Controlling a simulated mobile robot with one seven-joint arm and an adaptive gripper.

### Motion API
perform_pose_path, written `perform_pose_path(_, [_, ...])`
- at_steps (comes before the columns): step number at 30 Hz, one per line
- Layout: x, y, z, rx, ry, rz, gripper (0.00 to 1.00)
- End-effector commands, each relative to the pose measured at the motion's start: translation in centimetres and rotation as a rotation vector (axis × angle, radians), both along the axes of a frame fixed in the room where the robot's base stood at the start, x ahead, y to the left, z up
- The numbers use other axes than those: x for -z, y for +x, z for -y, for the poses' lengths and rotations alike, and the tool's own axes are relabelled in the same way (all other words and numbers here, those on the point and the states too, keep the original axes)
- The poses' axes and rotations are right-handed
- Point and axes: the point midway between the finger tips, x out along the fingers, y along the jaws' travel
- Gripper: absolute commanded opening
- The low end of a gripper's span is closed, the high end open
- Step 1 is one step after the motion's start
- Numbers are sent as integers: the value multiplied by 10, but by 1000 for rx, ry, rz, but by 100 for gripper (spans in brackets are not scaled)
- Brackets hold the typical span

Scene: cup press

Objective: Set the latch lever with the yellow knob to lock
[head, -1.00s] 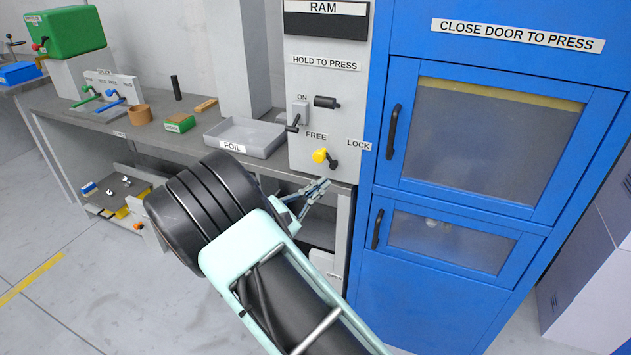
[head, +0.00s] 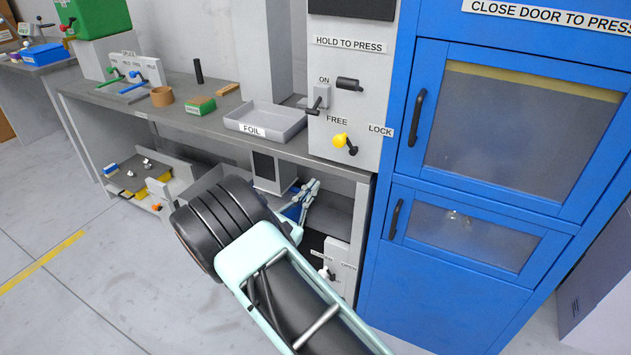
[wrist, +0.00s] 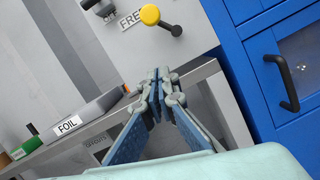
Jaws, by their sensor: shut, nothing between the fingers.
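The latch lever has a yellow knob (head: 340,140) on a short black arm, on the grey press panel (head: 325,75). The knob points up and left from its pivot, toward the FREE label (head: 337,120); the LOCK label (head: 380,131) is to the right. My gripper (head: 312,185) is shut and empty, below and left of the knob in the head view, apart from it. In the wrist view the shut fingertips (wrist: 158,74) are below the knob (wrist: 150,15), with the bench edge behind them. LOCK is not visible in the wrist view.
A blue cabinet (head: 385,270) with black door handles stands right of the panel. Above the lever are a black handle (head: 349,84) and an ON switch (head: 321,97). A grey FOIL tray (head: 266,121) sits on the bench to the left. Shelves lie under the bench.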

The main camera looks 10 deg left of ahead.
Motion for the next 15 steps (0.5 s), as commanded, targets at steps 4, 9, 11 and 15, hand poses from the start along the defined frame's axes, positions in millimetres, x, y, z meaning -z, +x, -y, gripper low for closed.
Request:
perform_pose_path(4, [-7,28,15,5,2,4,0])
perform_pose_path(9, [-16,62,29,5,2,3,0])
perform_pose_path(11, [-19,73,34,5,2,4,0])
perform_pose_path(15, [-40,70,37,2,2,2,0])
